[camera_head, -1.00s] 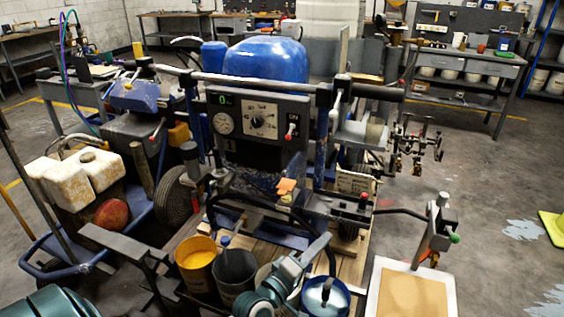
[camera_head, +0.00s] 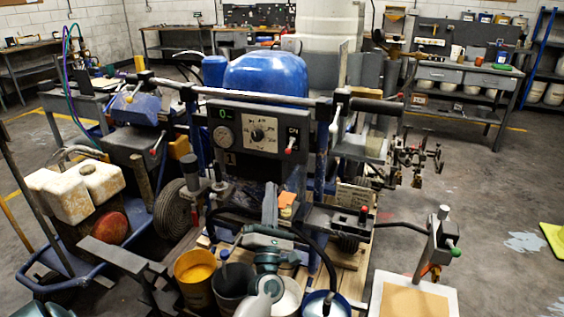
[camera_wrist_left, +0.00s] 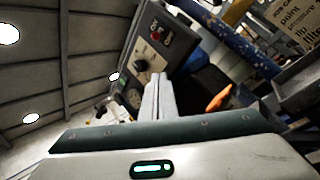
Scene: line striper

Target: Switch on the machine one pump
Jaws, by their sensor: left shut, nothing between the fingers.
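Machine one is the striper with a blue tank (camera_head: 266,75) and a dark control panel (camera_head: 235,165) marked 1. The panel carries a round gauge (camera_head: 225,137), a dial on a pale plate (camera_head: 258,134) and a red-tipped switch (camera_head: 292,142) at its right. The switch also shows in the left wrist view (camera_wrist_left: 157,33); its exact setting is too small to tell. My left gripper (camera_head: 270,192) is shut and empty, pointing up below the panel, apart from the switch. Its fingers (camera_wrist_left: 156,84) show in the left wrist view. My right gripper is not in view.
An orange rag (camera_head: 286,200) lies beside my left fingers. A black hose, a yellow-filled bucket (camera_head: 195,270) and other buckets crowd the space around my left arm. A handlebar (camera_head: 260,98) crosses above the panel. A red-knobbed lever (camera_head: 364,212) stands to the right.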

